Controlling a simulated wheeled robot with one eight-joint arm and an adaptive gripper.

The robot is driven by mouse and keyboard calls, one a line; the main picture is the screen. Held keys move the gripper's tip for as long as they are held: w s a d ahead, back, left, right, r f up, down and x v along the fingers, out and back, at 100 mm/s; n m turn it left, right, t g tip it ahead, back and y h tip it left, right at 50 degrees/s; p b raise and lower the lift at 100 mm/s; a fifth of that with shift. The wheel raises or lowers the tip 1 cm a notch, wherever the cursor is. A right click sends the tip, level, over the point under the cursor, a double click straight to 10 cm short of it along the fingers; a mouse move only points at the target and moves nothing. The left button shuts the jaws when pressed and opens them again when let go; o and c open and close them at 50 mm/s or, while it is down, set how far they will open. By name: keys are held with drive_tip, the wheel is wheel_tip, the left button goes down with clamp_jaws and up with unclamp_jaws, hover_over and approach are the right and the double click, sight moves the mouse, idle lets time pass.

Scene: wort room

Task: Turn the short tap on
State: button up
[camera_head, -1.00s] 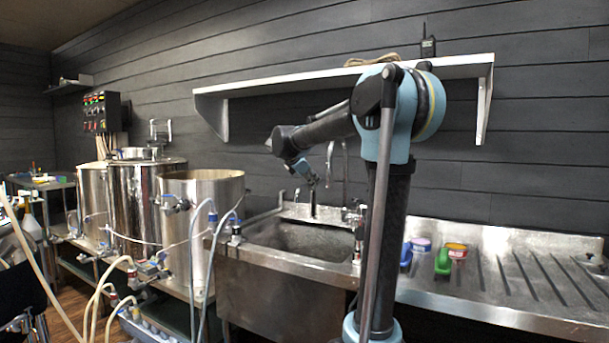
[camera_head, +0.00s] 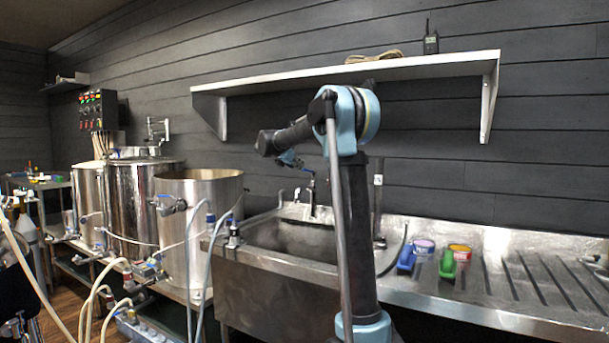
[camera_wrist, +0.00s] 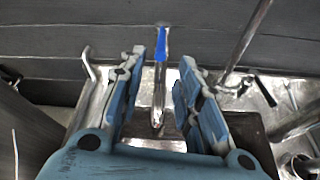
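A metal tap with a blue lever (camera_wrist: 161,45) shows in the wrist view, upright between and beyond my gripper's fingers. My gripper (camera_wrist: 158,92) is open, with one blue finger on each side of the tap in the picture and visible gaps between. I cannot tell its exact distance from the tap. In the head view, my gripper (camera_head: 296,163) hangs above the back of the sink (camera_head: 290,240). A small upright tap (camera_head: 311,200) stands below it at the sink's back edge. I cannot tell for sure which tap is the short one.
A bent metal pipe (camera_wrist: 88,72) stands left of the tap, and a slanted pipe (camera_wrist: 248,38) rises at right. A shelf (camera_head: 350,73) is on the wall above. Steel kettles (camera_head: 197,230) stand left of the sink. A green brush (camera_head: 447,263) lies on the drainboard (camera_head: 510,290).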

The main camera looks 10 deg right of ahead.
sight(305, 170)
drive_tip(key=x, duration=1)
drive_tip(key=shift+w+d+f, duration=0.15)
drive_tip(key=shift+w, duration=0.1)
drive_tip(key=shift+c, duration=0.5)
